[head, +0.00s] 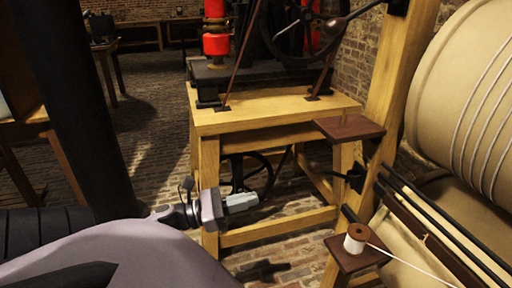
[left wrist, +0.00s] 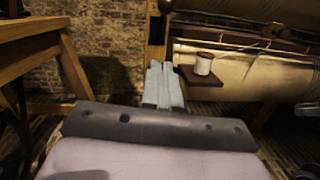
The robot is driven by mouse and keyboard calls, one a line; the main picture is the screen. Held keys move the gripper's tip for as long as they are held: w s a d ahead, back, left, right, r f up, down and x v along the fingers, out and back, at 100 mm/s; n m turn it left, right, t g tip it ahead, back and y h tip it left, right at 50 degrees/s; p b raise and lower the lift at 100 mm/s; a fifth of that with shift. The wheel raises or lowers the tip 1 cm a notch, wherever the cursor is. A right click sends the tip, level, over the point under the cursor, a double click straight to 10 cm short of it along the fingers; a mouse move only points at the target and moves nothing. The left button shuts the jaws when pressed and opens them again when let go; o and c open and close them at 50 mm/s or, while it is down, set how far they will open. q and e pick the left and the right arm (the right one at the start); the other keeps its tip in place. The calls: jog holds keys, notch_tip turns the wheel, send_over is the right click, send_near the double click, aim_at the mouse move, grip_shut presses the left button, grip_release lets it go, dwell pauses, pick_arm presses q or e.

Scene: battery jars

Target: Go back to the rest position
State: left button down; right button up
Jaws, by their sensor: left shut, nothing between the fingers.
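My left gripper (head: 242,202) reaches in from the left in the head view, in front of the wooden machine stand (head: 270,112). It is shut and empty, its pale fingers together. In the left wrist view the shut fingers (left wrist: 163,84) point away from me, with nothing between them. They show to the left of a white thread spool (left wrist: 203,64), apart from it. In the head view the spool (head: 356,242) stands upright on a small dark wooden shelf (head: 340,262), right of my left gripper.
A large pale drum (head: 450,90) wound with cord stands at the right, behind a wooden post (head: 392,85). Another small dark shelf (head: 349,127) juts out above the spool. Dark rods (head: 430,225) slope at lower right. Open brick floor (head: 150,135) lies left of the stand.

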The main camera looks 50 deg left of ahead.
dwell(0.6)
pick_arm(q)
jog(key=s+d+f+m+g+y, duration=0.3)
jog(key=d+f+m, duration=0.7)
jog(key=m, duration=0.7)
jog(key=s+d+f+m+g+y, duration=0.3)
jog(key=d+f+m, duration=0.5)
jog(key=d+m, duration=0.6)
notch_tip(320, 180, up, 10)
jog(key=s+a+m+g+p, duration=0.1)
jog(key=s+a+p, duration=0.1)
jog(key=p, duration=1.1)
jog(key=shift+r+y, duration=0.2)
jog(key=shift+y, duration=0.1)
